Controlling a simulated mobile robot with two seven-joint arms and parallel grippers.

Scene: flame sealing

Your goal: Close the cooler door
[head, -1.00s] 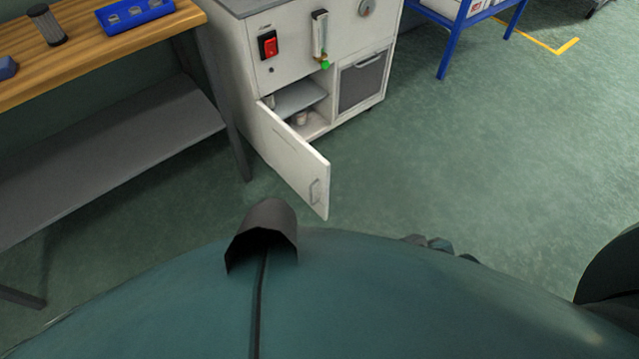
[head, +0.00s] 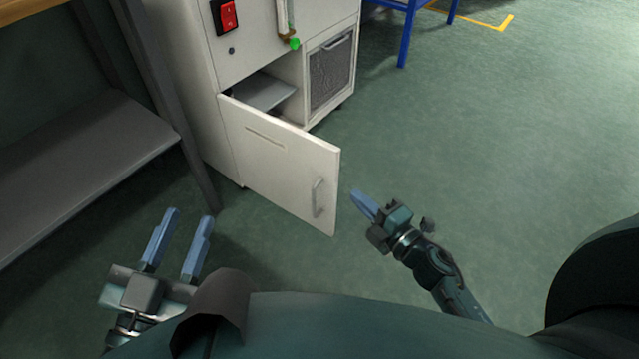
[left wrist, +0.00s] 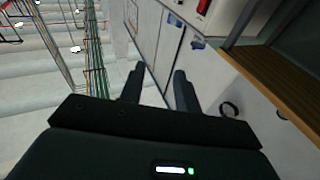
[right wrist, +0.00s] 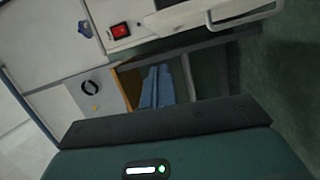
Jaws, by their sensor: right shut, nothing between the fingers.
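The white cooler door (head: 280,165) stands open at the lower left of the white cabinet (head: 265,50) in the head view. It is hinged on its left side, and its handle (head: 318,197) is near the free edge. My right gripper (head: 359,198) is shut and empty, just right of the door's free edge with a small gap in the picture. Its fingers also show in the right wrist view (right wrist: 155,88). My left gripper (head: 190,216) is open and empty, low and left of the door. Its spread fingers show in the left wrist view (left wrist: 158,87).
A workbench with a grey lower shelf (head: 80,165) and a dark leg stands left of the cabinet. A grey mesh panel (head: 331,72) is right of the cooler opening. A blue-legged stand (head: 408,35) is behind. The green floor (head: 480,150) at right is clear.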

